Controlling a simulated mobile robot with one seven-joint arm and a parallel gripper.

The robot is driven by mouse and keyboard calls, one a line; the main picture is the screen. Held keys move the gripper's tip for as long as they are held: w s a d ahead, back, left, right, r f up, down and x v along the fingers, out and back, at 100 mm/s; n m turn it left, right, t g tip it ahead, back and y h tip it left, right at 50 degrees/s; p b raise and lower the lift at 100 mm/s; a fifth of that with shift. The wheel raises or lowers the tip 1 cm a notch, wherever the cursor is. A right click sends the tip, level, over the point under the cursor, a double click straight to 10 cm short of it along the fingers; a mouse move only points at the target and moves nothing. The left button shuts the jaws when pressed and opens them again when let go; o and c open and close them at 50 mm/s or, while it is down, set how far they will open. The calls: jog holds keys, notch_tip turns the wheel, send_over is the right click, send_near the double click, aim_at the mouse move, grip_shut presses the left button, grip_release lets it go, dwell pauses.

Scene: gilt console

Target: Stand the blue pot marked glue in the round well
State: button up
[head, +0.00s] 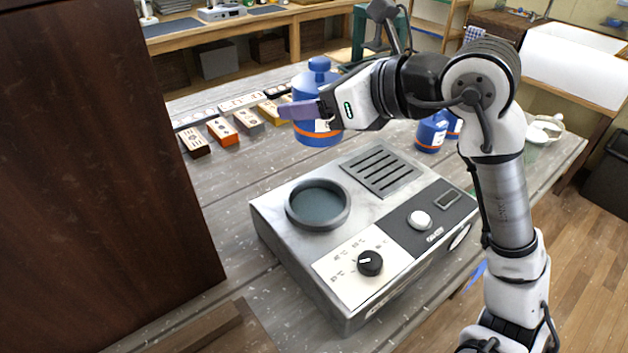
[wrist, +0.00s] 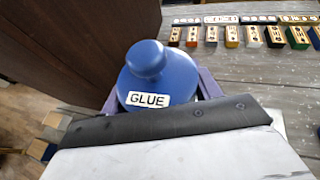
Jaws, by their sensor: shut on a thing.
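The blue pot (head: 313,84) has a knobbed lid and an orange band near its base. In the wrist view the blue pot (wrist: 160,75) shows a white label reading GLUE. My gripper (head: 300,110) is shut on its body, with a purple finger on each side in the wrist view. The pot looks upright, beyond the console's far edge in the head view; its height above the table is hard to tell. The round well (head: 318,206) is a dark-rimmed, empty recess in the top of the grey console (head: 270,215), nearer than the pot.
The console also bears a slotted grille (head: 382,168), a black knob (head: 370,263) and a white knob (head: 419,220). More blue pots (head: 431,134) stand right of my wrist. Labelled blocks (head: 223,131) line the table's back. A tall dark brown panel (head: 100,170) stands at left.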

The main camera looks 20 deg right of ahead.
notch_tip(320, 180, down, 14)
jog(key=shift+r+p, duration=0.1)
jog(key=shift+p, duration=0.9)
jog(key=shift+f, duration=0.45)
jog(key=shift+f+b, duration=0.2)
jog(key=shift+b, duration=0.15)
jog(key=o, duration=1.3)
jog(key=shift+r, duration=0.15)
jog(key=shift+r+p, duration=0.2)
jog(key=shift+p, duration=0.3)
jog(key=b+v, duration=0.4)
jog(key=v, duration=0.7)
jog(key=shift+f+b, duration=0.2)
jog(key=shift+b, duration=0.15)
jog(key=shift+s+d+r, duration=0.25)
jog(key=shift+s+r, duration=0.05)
jog(key=shift+s, duration=0.05)
